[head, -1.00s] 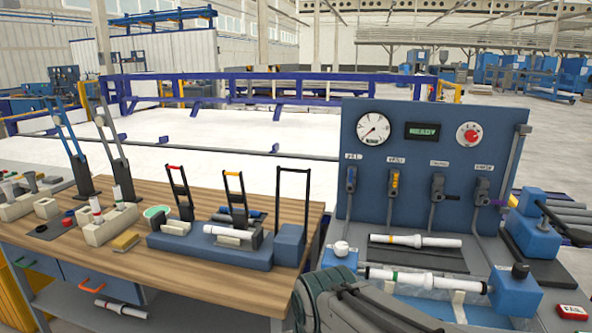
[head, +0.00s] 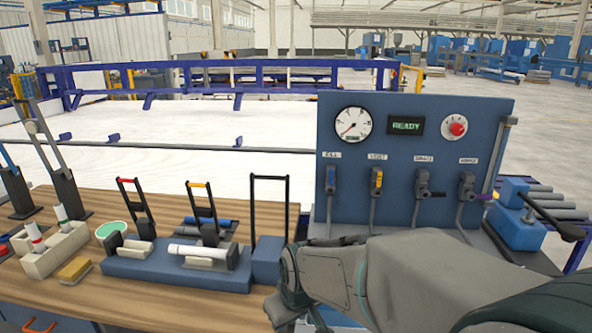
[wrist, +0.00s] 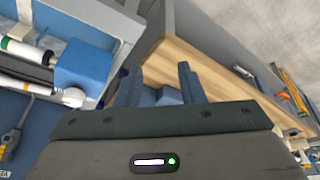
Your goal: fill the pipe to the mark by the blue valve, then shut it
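The blue valve (head: 331,180) is the leftmost lever on the upright blue panel, under a small label; its handle points up. The round gauge (head: 353,123) above it has its needle at the lower left. The pipe (wrist: 22,50), white with a green band, shows at the upper left of the wrist view, by a blue end block (wrist: 82,68). In the head view my arm hides this pipe. My gripper (wrist: 160,80) has its fingers apart with nothing between them. It is off the panel, near the wooden bench's right end; its fingertips are hidden in the head view.
Other levers (head: 376,182) stand right of the blue valve. A display (head: 406,126) reads READY beside a red knob (head: 456,128). The wooden bench (head: 110,290) holds a blue fixture (head: 180,268) with upright handles. A second white pipe (wrist: 25,84) lies near the first.

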